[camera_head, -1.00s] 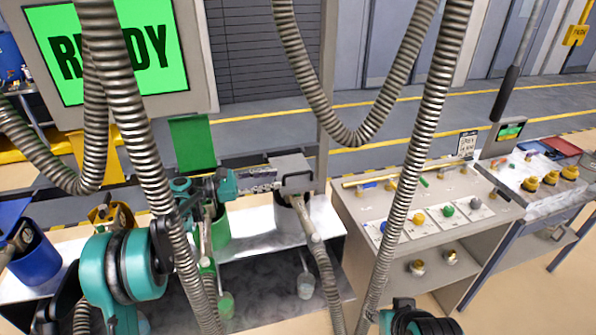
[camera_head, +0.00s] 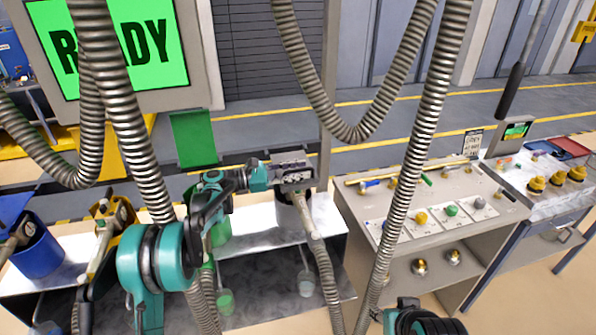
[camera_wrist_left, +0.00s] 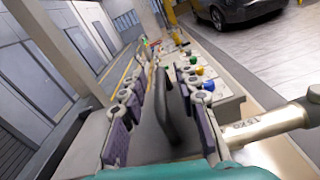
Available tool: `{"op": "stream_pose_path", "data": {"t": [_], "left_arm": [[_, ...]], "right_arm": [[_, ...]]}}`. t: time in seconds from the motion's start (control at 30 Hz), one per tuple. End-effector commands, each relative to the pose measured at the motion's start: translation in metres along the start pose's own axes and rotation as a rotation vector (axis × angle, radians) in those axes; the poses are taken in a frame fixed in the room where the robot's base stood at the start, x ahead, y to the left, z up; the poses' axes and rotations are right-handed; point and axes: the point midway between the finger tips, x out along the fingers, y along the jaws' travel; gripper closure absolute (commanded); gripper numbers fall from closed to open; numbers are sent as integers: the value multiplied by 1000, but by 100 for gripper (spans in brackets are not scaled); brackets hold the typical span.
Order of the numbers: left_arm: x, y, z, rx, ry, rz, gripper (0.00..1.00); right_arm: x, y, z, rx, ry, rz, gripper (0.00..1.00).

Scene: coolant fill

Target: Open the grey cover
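The grey cover (camera_head: 287,156) lies closed on top of the grey pot (camera_head: 287,217) at the centre of the bench. Most of it is hidden behind my left gripper (camera_head: 294,172). In the left wrist view, the cover's dark handle (camera_wrist_left: 165,100) runs between the two rows of finger pads of my left gripper (camera_wrist_left: 158,118). The fingers are apart, one on each side of the handle, with gaps visible. My right gripper is not in view; only a part of my right arm shows at the bottom of the head view.
A green pot (camera_head: 220,232) with a raised green lid (camera_head: 194,138) stands left of the grey one. A blue pot (camera_head: 38,252) is at the far left. Hoses hang in front. A button console (camera_head: 430,190) stands to the right.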

Motion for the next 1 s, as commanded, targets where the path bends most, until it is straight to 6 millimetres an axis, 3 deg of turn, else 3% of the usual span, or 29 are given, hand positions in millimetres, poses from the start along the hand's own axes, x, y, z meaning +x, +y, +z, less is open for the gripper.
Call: {"op": "stream_pose_path", "data": {"t": [0.07,0.17,0.2,0.57,1.0], "left_arm": [[0,0,0,0,0,0,72],[0,0,0,0,0,0,98],[0,0,0,0,0,0,100],[-1,2,4,-23,0,0,100],[-1,28,43,-290,0,1,100]], "right_arm": [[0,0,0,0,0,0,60],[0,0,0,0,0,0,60],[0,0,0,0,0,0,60],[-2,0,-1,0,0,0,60],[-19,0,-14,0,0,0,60]]}}
